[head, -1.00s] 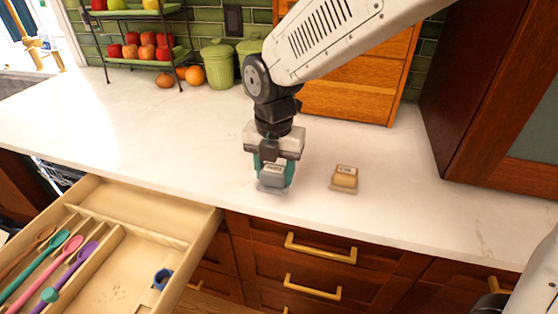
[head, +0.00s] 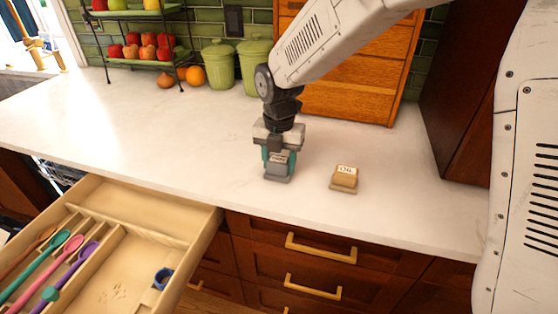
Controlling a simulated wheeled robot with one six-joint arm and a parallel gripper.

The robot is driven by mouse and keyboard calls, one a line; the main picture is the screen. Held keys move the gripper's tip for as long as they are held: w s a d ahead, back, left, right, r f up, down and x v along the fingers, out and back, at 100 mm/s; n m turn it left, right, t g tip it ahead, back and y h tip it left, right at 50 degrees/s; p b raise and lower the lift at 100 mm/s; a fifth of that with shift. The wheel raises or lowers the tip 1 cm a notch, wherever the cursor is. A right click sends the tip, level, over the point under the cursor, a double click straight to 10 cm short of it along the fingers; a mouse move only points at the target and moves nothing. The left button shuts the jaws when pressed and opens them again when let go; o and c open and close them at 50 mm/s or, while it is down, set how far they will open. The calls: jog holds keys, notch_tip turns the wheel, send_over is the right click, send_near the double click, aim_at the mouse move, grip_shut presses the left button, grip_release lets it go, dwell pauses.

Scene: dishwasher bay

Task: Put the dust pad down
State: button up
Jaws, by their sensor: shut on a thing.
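My gripper (head: 279,160), with teal fingers, points down over the white countertop near its front edge. It is shut on a small grey block, the dust pad (head: 277,170), which has a pale label whose text is too small to read surely. The fingers cover the pad's sides. The pad is at or just above the countertop; I cannot tell whether it touches. A tan block with a white label (head: 344,178) sits on the counter to the right, apart from my gripper.
An open drawer (head: 190,226) with colourful utensils and a blue item (head: 163,278) juts out at the lower left. A fruit rack (head: 140,58), green canisters (head: 218,65) and a wooden drawer cabinet (head: 350,95) stand at the back. The counter's left part (head: 110,125) is clear.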

aim_at(279, 158)
jog(key=shift+f, duration=0.1)
jog(key=o, duration=1)
notch_tip(279, 158, up, 12)
jog(key=s+d+r+m, duration=0.4)
jog(key=s+d+m, duration=0.2)
jog(key=d+m, duration=0.25)
jog(key=s+d+m, duration=0.4)
jog(key=s+m, duration=0.3)
jog(key=s+d+f+m, duration=0.1)
jog(key=s+d+m, duration=0.4)
jog(key=s+m, duration=0.2)
jog(key=s+d+f+m+t, duration=0.1)
jog(key=s+d+m, duration=0.4)
jog(key=s+m, duration=0.2)
jog(key=shift+s+d+m, duration=0.1)
jog(key=shift+s+m, duration=0.05)
jog(key=shift+m, duration=0.5)
jog(key=shift+s+d+m, duration=0.1)
jog(key=shift+m, duration=0.5)
